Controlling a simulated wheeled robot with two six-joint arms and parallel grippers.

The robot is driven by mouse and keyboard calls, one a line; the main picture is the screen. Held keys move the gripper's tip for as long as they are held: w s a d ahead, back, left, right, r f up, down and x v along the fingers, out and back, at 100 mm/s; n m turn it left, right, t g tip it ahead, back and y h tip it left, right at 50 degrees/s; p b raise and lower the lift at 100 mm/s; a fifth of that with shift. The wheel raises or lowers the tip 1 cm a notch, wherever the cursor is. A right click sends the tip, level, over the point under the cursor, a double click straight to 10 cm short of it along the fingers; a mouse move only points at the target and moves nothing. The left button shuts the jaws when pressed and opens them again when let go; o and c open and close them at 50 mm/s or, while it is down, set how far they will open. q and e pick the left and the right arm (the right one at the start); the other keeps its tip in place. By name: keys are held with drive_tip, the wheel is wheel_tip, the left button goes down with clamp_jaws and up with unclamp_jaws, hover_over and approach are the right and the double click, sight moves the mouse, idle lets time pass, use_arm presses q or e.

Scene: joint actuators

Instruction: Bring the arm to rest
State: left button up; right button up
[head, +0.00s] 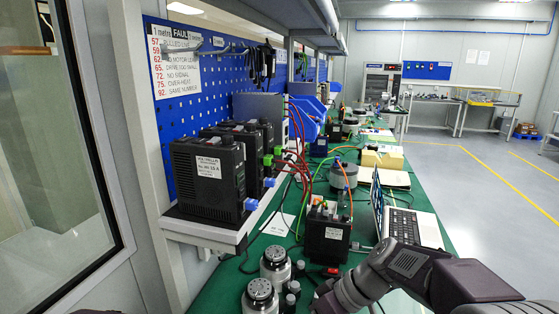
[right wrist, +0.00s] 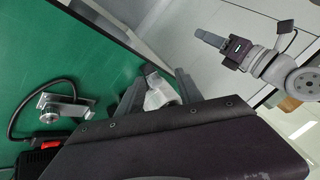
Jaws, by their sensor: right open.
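My right arm comes in from the lower right of the head view and hangs over the front of the green bench (head: 207,300). Its gripper is hard to make out there. In the right wrist view my right gripper (right wrist: 159,77) shows its two dark fingers apart, beside the edge of the green top. A pale grey-white object (right wrist: 158,94) shows between the fingers; I cannot tell whether it is touched. My left arm shows at the upper right of that view, with its gripper (right wrist: 212,39) in free space; its jaw opening is unclear. Silver joint actuators (head: 275,264) stand on the bench.
A black box unit (head: 325,237) and an open laptop (head: 413,227) stand close to my right arm. Black drive units (head: 207,175) sit on a shelf at left. A silver part (right wrist: 62,108) with a cable lies on the green top.

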drive_tip(key=s+d+f+m+h, duration=0.7)
drive_tip(key=s+d+f+m, duration=0.15)
drive_tip(key=d+f, duration=0.45)
wheel_tip(320, 180, up, 21)
drive_tip(key=p, duration=2)
drive_tip(key=shift+s+a+p, duration=0.15)
drive_tip(key=shift+s+p, duration=0.05)
drive_tip(key=shift+p, duration=0.15)
drive_tip(key=shift+f, duration=0.1)
